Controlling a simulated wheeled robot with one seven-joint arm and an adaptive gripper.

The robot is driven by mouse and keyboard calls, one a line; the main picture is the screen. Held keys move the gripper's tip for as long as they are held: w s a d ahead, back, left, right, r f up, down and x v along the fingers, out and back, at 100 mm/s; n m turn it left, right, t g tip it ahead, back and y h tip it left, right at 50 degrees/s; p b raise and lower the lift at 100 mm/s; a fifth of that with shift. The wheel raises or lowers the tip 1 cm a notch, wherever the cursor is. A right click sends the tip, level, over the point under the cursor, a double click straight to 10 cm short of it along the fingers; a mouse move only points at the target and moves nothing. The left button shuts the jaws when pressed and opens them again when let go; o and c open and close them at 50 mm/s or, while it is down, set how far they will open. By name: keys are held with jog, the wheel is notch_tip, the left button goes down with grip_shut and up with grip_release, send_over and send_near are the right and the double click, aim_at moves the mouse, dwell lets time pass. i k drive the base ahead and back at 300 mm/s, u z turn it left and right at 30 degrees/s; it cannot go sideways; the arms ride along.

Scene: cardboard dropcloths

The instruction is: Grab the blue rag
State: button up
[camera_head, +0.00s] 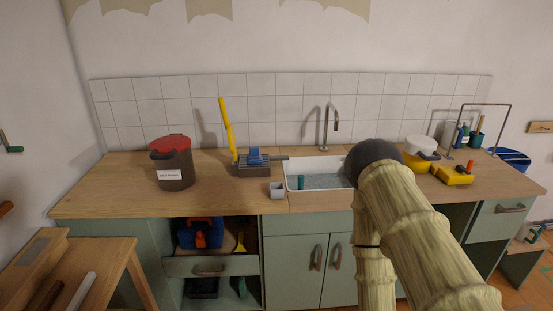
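A small blue item (257,156) lies on a dark grey, ridged tray-like thing (254,171) on the wooden counter, left of the sink. It looks like a folded rag, but it is too small to be sure. Another blue item (513,157) lies at the counter's far right end; I cannot tell whether it is cloth. My arm rises from the lower right and ends in a dark rounded part in front of the sink's right side. No gripper fingers show, and the blue item on the left is clear of my arm.
A dark pot with a red lid (172,163) stands left on the counter (120,185). A yellow upright tool (227,127), a grey cup (276,189), the white sink (315,181) and the tap (327,125) surround the tray. Yellow tools (453,175) lie right. A wooden bench (95,260) stands front left.

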aim_at(254, 157)
jog(key=z, duration=0.4)
jog(key=i, duration=1.1)
jog(key=u, duration=0.25)
